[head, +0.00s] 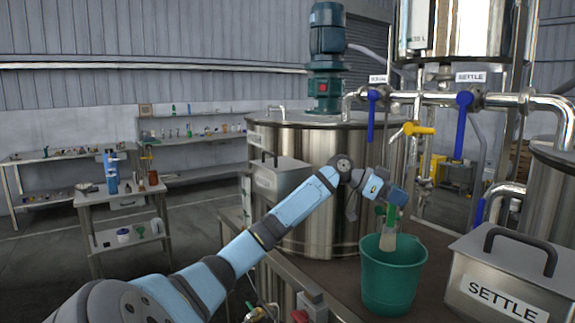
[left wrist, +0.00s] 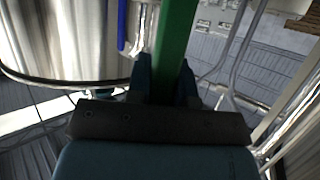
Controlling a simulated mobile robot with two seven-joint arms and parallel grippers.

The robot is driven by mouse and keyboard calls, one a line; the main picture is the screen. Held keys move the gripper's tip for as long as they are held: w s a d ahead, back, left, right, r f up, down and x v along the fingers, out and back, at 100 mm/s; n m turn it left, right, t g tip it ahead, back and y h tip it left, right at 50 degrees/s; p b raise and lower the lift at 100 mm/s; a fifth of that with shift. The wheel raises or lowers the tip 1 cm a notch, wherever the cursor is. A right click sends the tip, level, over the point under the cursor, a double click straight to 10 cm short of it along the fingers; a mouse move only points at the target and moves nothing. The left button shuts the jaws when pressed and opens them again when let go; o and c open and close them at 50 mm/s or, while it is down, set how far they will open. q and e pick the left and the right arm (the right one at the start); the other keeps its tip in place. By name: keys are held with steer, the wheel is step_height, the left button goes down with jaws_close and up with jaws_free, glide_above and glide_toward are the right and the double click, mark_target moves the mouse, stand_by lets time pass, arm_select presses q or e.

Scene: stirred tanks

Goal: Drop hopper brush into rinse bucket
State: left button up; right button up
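The hopper brush has a green handle (head: 391,214) and pale bristles (head: 388,241). It hangs bristles down, with its lower end at the mouth of the green rinse bucket (head: 390,281). I cannot tell whether it touches the bucket. My left gripper (head: 388,207) is shut on the handle, above the bucket. The left wrist view shows the green handle (left wrist: 176,45) between my two dark fingers (left wrist: 166,82). The bucket stands upright on the brown bench top. My right gripper is in neither view.
A steel box labelled SETTLE (head: 510,280) stands right of the bucket. A large steel tank (head: 325,190) is behind it. Pipes with blue valve handles (head: 463,125) and a yellow one (head: 418,129) hang above. A smaller lidded steel box (head: 280,180) is at the left.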

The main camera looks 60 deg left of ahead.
arm_select(q)
steer(key=o, duration=0.5)
steer(key=shift+a, duration=0.1)
steer(key=b+v, duration=0.1)
steer(key=v, duration=0.6)
steer(key=shift+s+r+b, duration=0.1)
steer(key=shift+s+b, duration=0.1)
steer(key=shift+b, duration=0.2)
